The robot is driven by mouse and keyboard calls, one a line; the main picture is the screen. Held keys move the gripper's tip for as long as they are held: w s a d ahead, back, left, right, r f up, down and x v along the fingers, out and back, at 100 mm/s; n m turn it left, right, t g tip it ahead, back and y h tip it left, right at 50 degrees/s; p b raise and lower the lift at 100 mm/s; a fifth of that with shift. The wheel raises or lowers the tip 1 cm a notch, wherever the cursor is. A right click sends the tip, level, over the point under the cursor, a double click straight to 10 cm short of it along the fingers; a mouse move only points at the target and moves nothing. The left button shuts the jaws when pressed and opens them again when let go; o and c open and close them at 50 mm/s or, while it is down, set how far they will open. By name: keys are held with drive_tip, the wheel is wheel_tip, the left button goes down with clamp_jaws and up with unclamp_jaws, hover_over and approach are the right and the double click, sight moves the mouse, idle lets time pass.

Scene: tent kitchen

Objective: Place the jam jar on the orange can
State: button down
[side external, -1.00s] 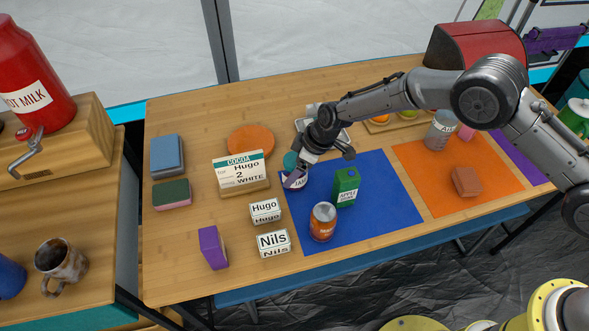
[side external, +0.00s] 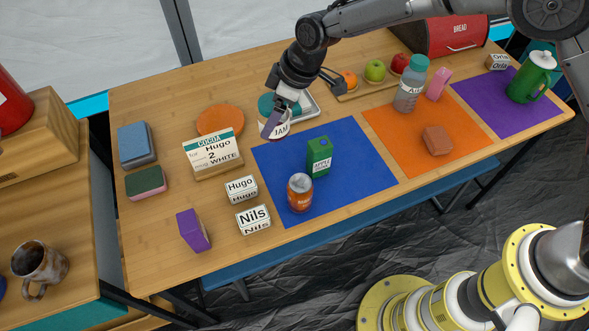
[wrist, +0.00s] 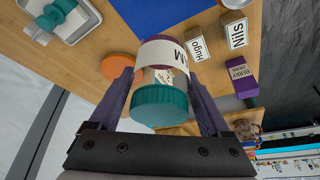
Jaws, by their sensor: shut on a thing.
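The jam jar (side external: 280,131) has a white JAM label and, in the wrist view, a teal lid (wrist: 160,106). My gripper (side external: 275,121) is shut on it, with one dark finger on each side of the jar in the wrist view (wrist: 163,85). The jar appears held above the table near the back left corner of the blue mat. The orange can (side external: 300,193) stands upright on the front part of the blue mat (side external: 355,185), in front of and right of the jar.
A green apple juice carton (side external: 319,157) stands close behind the can. Two name boxes, Hugo (side external: 242,190) and Nils (side external: 253,219), stand left of the can. A cocoa box (side external: 213,153) is left of the jar. A metal tray (side external: 306,108) lies behind it. The mat's right part is clear.

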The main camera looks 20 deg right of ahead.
drive_tip(key=s+d+r+m, duration=0.1)
drive_tip(key=s+d+r, duration=0.2)
drive_tip(key=s, duration=0.4)
drive_tip(key=s+d+r, duration=0.3)
drive_tip(key=s+d, duration=0.1)
drive_tip(key=s, duration=0.3)
drive_tip(key=s+d+r+m, duration=0.1)
drive_tip(key=s+d+r, duration=0.2)
drive_tip(key=s, duration=0.5)
hover_over(300, 183)
drive_tip(key=shift+t, duration=0.3)
wheel_tip(300, 183, down, 9)
drive_tip(key=shift+d+f, duration=0.1)
drive_tip(key=shift+w+f, duration=0.1)
drive_tip(key=shift+f, duration=1.6)
drive_tip(key=shift+f, duration=0.15)
unclamp_jaws()
drive_tip(key=shift+f, duration=0.1)
